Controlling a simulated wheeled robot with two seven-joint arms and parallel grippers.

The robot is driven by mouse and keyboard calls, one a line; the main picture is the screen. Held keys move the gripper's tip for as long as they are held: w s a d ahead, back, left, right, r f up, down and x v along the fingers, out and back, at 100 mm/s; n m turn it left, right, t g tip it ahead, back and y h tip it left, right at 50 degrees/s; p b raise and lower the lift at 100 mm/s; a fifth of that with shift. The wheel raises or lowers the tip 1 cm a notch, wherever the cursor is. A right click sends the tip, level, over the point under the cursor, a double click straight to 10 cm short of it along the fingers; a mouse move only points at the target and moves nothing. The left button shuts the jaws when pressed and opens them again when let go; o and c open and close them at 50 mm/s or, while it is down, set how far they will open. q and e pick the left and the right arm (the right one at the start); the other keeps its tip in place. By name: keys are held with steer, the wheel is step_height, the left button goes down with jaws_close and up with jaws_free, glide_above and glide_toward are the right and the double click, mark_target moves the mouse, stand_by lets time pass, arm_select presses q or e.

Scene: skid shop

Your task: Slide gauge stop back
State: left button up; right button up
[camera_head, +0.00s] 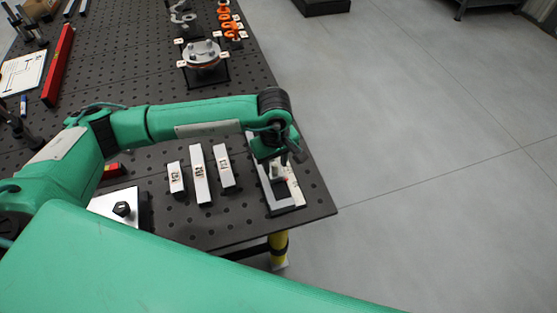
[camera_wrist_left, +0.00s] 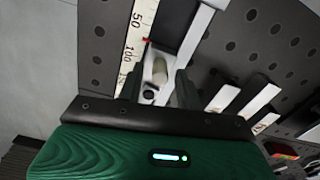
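The gauge (camera_head: 287,205) lies along the right edge of the perforated table, with a white scale strip beside a grey channel. In the left wrist view its scale strip (camera_wrist_left: 137,38) shows the marks 50 and 100, with a small red pointer near them. The gauge stop (camera_wrist_left: 159,70) is a pale block with a rounded knob in the channel. My left gripper (camera_head: 277,172) is down over the gauge. In the left wrist view my left gripper (camera_wrist_left: 158,82) has its fingers apart on either side of the stop, seemingly with gaps; contact is unclear. My right gripper is not in view.
Several labelled white-topped bars (camera_head: 201,177) stand left of the gauge. A white plate with a black knob (camera_head: 122,209) is nearer me. A round flanged part (camera_head: 201,55) and orange clamps (camera_head: 230,22) lie farther back. Open floor borders the table's right edge.

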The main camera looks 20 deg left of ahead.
arm_select(q)
steer(key=c, duration=0.6)
steer(key=shift+o, duration=0.2)
steer(key=shift+w+a+f+b, duration=0.15)
steer(key=shift+w+a+b, duration=0.5)
steer(key=shift+w+b, duration=0.4)
steer(key=shift+w+a+b, duration=0.25)
steer(key=shift+w+b, duration=0.05)
steer(key=shift+b, duration=0.05)
